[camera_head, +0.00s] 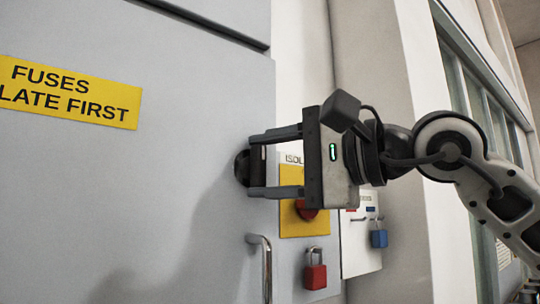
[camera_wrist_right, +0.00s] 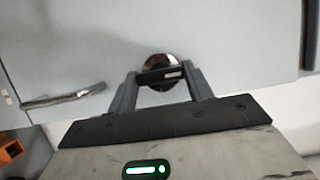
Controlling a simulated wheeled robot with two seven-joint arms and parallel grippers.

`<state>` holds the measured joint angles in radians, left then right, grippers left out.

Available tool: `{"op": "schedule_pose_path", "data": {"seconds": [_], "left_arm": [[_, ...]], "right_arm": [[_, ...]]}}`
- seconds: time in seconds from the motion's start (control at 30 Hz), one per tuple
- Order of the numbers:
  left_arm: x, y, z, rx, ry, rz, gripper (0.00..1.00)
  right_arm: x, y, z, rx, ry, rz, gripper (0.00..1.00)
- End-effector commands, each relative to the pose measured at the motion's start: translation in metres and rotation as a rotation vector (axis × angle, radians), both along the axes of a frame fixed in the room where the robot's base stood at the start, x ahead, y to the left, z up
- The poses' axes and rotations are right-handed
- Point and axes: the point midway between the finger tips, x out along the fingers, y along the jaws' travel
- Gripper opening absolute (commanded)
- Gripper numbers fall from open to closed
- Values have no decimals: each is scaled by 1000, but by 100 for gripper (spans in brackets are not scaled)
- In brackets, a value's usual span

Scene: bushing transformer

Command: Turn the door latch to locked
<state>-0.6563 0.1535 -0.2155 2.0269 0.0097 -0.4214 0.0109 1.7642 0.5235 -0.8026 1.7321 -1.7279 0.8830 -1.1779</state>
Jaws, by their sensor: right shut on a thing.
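The door latch (camera_head: 243,168) is a round dark fitting on the grey cabinet door (camera_head: 150,190). It also shows in the right wrist view as a shiny round base with a dark bar-shaped knob (camera_wrist_right: 160,75). My right gripper (camera_head: 275,166) has one finger above and one below the knob and is shut on it. In the right wrist view the gripper (camera_wrist_right: 161,85) has a finger at each end of the knob, which lies nearly level there. The gripper partly hides the latch in the head view. My left gripper is in neither view.
A metal door handle (camera_head: 265,265) stands out below the latch. A red padlock (camera_head: 315,270), a yellow panel (camera_head: 300,225) with a red knob, and a blue padlock (camera_head: 378,236) are to the right. A yellow fuse sign (camera_head: 70,92) is on the door.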

Motion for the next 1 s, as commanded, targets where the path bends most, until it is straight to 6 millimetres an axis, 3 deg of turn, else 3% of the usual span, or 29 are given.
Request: {"op": "schedule_pose_path", "data": {"seconds": [0.5, 0.53, 0.6, 1.0], "left_arm": [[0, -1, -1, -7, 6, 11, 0], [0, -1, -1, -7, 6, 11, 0], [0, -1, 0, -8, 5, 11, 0], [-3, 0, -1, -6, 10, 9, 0]], "right_arm": [[0, 0, 0, -15, -14, -2, 28], [0, 0, 0, -15, -15, -2, 59], [0, 0, 0, -15, -14, -2, 73], [0, 0, 0, -13, -11, -1, 73]]}}
